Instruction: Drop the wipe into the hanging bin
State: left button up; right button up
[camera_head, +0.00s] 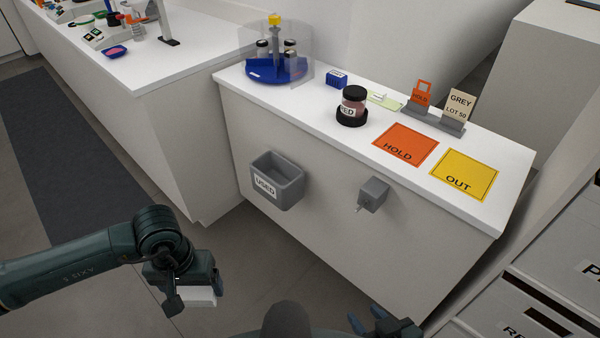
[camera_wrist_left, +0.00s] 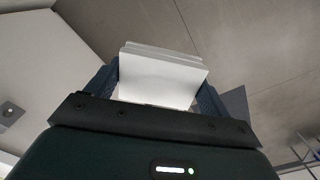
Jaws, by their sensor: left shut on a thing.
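The white wipe (camera_head: 203,297) is held between the fingers of my left gripper (camera_head: 195,292), over the floor at the lower left. In the left wrist view the wipe (camera_wrist_left: 162,78) is a folded white block between the two dark fingers (camera_wrist_left: 160,92). The hanging bin (camera_head: 264,185) is a grey open-topped box labelled USED on the counter's front panel. It is above and right of my left gripper in the head view, with a clear gap between. My right gripper (camera_head: 367,317) shows partly at the bottom edge, its fingers apart with nothing seen between them.
A grey box (camera_head: 373,194) sticks out of the panel right of the bin. On the counter (camera_head: 330,125) are a RED jar (camera_head: 353,102), a blue carousel (camera_head: 277,70), an orange HOLD mat (camera_head: 405,143) and a yellow OUT mat (camera_head: 465,174). Labelled drawers (camera_head: 530,290) stand at right.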

aim_at(277, 180)
jog(key=i+j+z, duration=0.2)
jog(key=j+z, duration=0.2)
jog(key=i+j+z, duration=0.15)
jog(key=j+z, duration=0.15)
jog(key=z, duration=0.15)
jog(key=i+j+z, duration=0.1)
jog(key=j+z, duration=0.15)
jog(key=j, duration=0.15)
jog(key=j+z, duration=0.25)
jog(key=j, duration=0.15)
jog(key=i, duration=0.55)
